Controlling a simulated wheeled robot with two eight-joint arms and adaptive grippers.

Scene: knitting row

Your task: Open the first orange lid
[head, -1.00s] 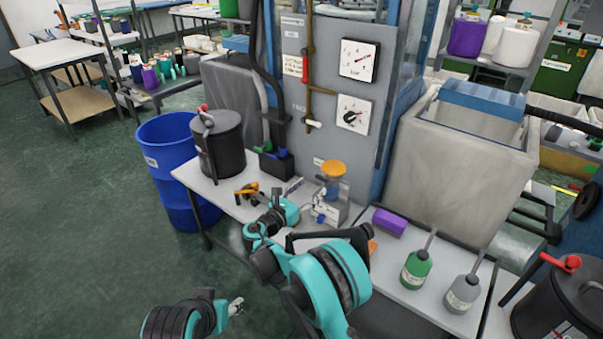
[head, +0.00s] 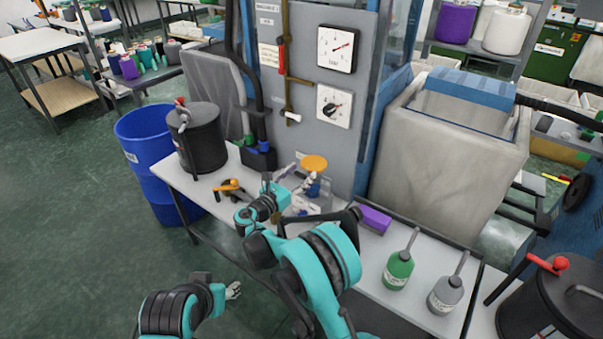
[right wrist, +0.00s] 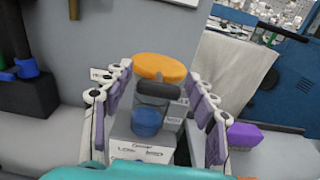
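The orange lid (head: 314,162) is a round disc on top of a small container with a blue lower part (head: 313,186), near the grey panel. In the right wrist view the lid (right wrist: 160,67) sits above the clear and blue container (right wrist: 146,120), with a dark grey rounded part in front. Whether the lid is fully seated is unclear. My right gripper (head: 298,184) is at the container. Its purple-padded fingers stand apart on either side in the right wrist view (right wrist: 158,82), holding nothing. My left gripper (head: 233,290) is low, over the floor; its finger opening is too small to judge.
A white box with lettering (right wrist: 142,149) is under the container. A black canister (head: 196,140) and an orange-and-black tool (head: 229,187) are to the left.

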